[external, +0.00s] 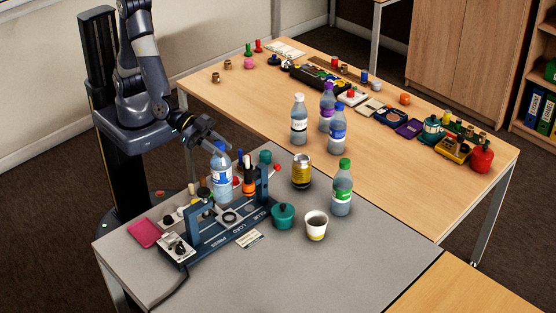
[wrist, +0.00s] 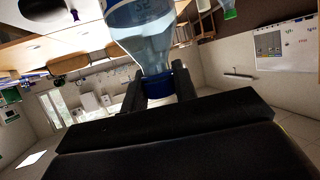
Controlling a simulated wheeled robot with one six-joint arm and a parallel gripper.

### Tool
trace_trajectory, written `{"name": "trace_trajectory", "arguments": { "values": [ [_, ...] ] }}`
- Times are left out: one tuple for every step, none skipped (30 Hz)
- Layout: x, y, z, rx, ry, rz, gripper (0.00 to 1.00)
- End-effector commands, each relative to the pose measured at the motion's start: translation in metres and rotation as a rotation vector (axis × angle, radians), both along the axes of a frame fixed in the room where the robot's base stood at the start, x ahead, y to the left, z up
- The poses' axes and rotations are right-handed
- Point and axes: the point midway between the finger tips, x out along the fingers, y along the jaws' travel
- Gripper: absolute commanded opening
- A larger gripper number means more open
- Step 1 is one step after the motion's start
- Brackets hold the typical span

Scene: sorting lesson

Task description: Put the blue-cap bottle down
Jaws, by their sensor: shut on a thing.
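My gripper (external: 216,146) is shut on the neck of a clear bottle (external: 221,178) with a pale blue label. In the wrist view the fingers (wrist: 158,88) close on either side of its dark blue cap, and the bottle body (wrist: 143,30) shows beyond them. Another blue-capped bottle (external: 337,130) stands on the wooden table, apart from my gripper.
The grey table's front right (external: 365,255) is clear.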

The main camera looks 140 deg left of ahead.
Motion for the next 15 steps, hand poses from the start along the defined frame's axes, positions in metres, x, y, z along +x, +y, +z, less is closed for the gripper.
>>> {"name": "trace_trajectory", "arguments": {
  "values": [
    [0.007,0.002,0.006,0.0,-0.003,0.007,0.0],
    [0.01,0.003,0.008,-0.001,-0.002,0.01,0.0],
    [0.015,0.005,0.011,0.0,-0.002,0.014,0.0],
    [0.019,0.007,0.013,0.0,-0.002,0.019,0.0],
    [0.023,0.009,0.016,0.0,-0.003,0.023,0.0],
    [0.029,0.012,0.019,-0.001,-0.001,0.03,0.0],
    [0.033,0.014,0.021,-0.001,-0.001,0.034,0.0],
    [0.038,0.016,0.024,-0.001,-0.001,0.039,0.0],
    [0.044,0.02,0.028,0.0,-0.002,0.048,0.0],
    [0.049,0.024,0.03,-0.001,-0.001,0.055,0.0],
    [0.055,0.028,0.033,0.0,-0.001,0.064,0.0],
    [0.062,0.035,0.035,-0.001,-0.001,0.078,0.0],
    [0.068,0.042,0.037,0.0,-0.001,0.09,0.0],
    [0.074,0.05,0.038,0.0,0.0,0.106,0.0],
    [0.082,0.064,0.037,-0.001,0.001,0.133,0.0]
  ]
}}
